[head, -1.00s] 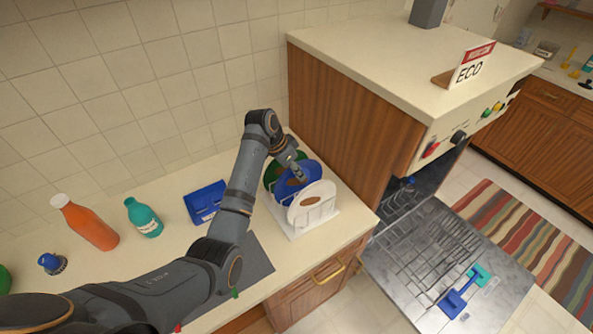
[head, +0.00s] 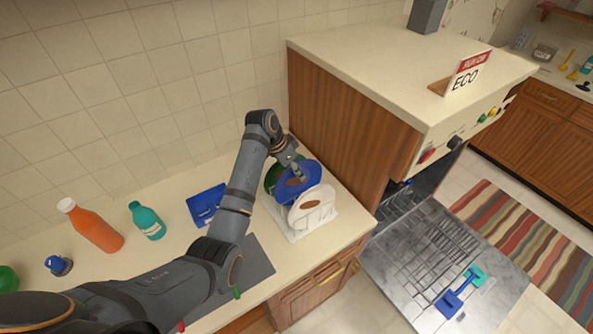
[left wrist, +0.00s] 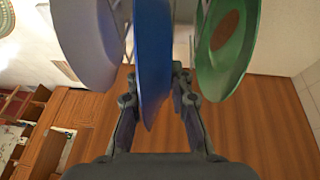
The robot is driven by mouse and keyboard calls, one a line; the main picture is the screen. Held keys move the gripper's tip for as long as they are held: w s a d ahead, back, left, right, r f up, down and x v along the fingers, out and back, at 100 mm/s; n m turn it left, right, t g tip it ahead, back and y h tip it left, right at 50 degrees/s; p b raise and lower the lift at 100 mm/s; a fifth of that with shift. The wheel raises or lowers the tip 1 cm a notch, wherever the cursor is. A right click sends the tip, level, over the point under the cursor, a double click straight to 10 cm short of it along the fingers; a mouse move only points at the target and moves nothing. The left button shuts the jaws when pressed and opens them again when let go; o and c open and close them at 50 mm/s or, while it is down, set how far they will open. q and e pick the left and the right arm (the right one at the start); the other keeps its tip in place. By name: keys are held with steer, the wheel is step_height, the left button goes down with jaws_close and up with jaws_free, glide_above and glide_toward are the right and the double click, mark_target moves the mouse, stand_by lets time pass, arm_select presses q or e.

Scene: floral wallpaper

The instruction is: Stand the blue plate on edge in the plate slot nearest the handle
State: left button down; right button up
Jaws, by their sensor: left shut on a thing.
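The blue plate (head: 291,194) stands on edge in a white rack (head: 297,232) on the counter, between a white plate (head: 317,205) in front and a green plate (head: 271,175) behind. My left gripper (head: 301,178) is at the blue plate's upper rim. In the left wrist view my left gripper (left wrist: 155,90) is shut with the blue plate (left wrist: 153,50) between its fingers, the white plate (left wrist: 82,40) to the left and the green plate (left wrist: 227,50) to the right. Whether the plate is clear of the rack is hidden. The open dishwasher's wire rack (head: 428,245) shows no plates. My right gripper is not in view.
A blue-and-teal handled item (head: 458,292) lies on the dishwasher door. A tall wooden cabinet (head: 340,105) stands right beside the plate rack. An orange bottle (head: 92,228), a teal bottle (head: 146,221) and a blue object (head: 206,204) are left on the counter.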

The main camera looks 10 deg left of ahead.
arm_select(q)
steer(key=shift+r+p, duration=1.7)
steer(key=shift+r, duration=2.85)
